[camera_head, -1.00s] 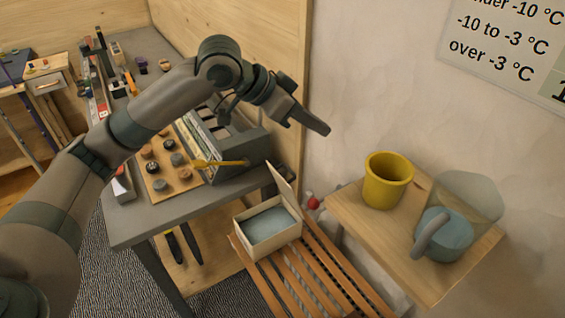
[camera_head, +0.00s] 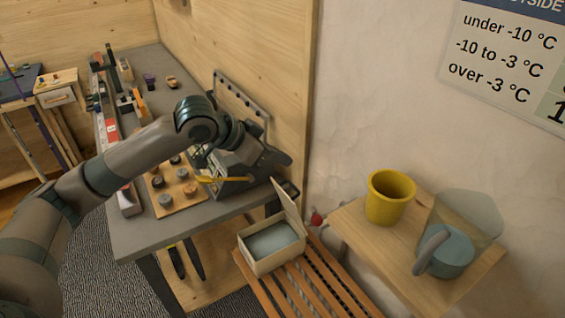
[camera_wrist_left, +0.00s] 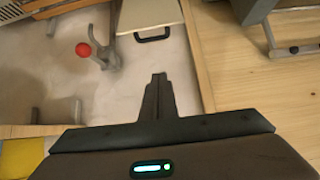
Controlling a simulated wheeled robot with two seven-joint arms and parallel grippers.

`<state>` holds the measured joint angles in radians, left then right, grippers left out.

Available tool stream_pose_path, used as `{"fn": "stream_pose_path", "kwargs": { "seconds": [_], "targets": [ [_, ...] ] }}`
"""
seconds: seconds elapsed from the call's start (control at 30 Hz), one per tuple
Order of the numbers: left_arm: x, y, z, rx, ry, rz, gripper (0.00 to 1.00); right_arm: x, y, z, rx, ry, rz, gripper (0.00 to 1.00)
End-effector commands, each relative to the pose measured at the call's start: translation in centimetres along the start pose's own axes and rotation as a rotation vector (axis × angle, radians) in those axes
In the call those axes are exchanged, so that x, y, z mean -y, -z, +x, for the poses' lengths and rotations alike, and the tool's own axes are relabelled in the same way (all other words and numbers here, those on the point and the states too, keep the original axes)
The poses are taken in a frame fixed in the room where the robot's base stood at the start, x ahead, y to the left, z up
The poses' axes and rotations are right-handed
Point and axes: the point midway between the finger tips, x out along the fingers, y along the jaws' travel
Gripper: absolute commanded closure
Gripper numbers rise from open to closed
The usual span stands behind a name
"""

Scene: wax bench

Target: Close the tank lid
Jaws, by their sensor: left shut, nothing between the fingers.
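The grey tank (camera_head: 262,172) stands at the right end of the bench, partly hidden by my left arm. A dark grey panel with a row of holes, which looks like its lid (camera_head: 240,102), stands raised behind it near the wooden wall. My left gripper (camera_head: 286,158) is shut and empty, at the tank's right end, in front of the wall in the picture. I cannot tell whether it touches the tank. In the left wrist view its closed fingers (camera_wrist_left: 158,92) point up the picture, and a grey body, perhaps the tank, shows at upper right. My right gripper is not in view.
An open box (camera_head: 270,262) stands on a slatted bench below. A shelf (camera_head: 380,258) holds a yellow cup (camera_head: 390,197) and a blue-grey jug (camera_head: 450,255).

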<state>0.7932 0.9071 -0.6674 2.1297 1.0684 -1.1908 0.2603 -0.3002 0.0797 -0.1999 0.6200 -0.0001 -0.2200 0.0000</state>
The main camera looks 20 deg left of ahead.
Motion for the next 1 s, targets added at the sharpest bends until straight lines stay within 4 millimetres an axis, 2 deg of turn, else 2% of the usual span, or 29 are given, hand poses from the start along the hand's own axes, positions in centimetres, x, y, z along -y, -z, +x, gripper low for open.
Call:
{"fn": "stream_pose_path", "kwargs": {
  "seconds": [0.17,0.63,0.8,1.0],
  "targets": [
    [-0.1,0.1,2.0,0.002,-0.004,-0.001,1.00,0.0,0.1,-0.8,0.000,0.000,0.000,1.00],
    [-0.1,0.1,9.3,0.003,-0.003,-0.001,1.00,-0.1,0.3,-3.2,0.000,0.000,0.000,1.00],
    [-0.1,-2.1,8.2,0.004,-0.002,0.000,1.00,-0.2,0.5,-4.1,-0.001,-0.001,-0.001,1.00],
    [-0.1,-3.5,7.9,0.002,-0.001,-0.001,1.00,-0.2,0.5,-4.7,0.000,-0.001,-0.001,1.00]
  ]
}}
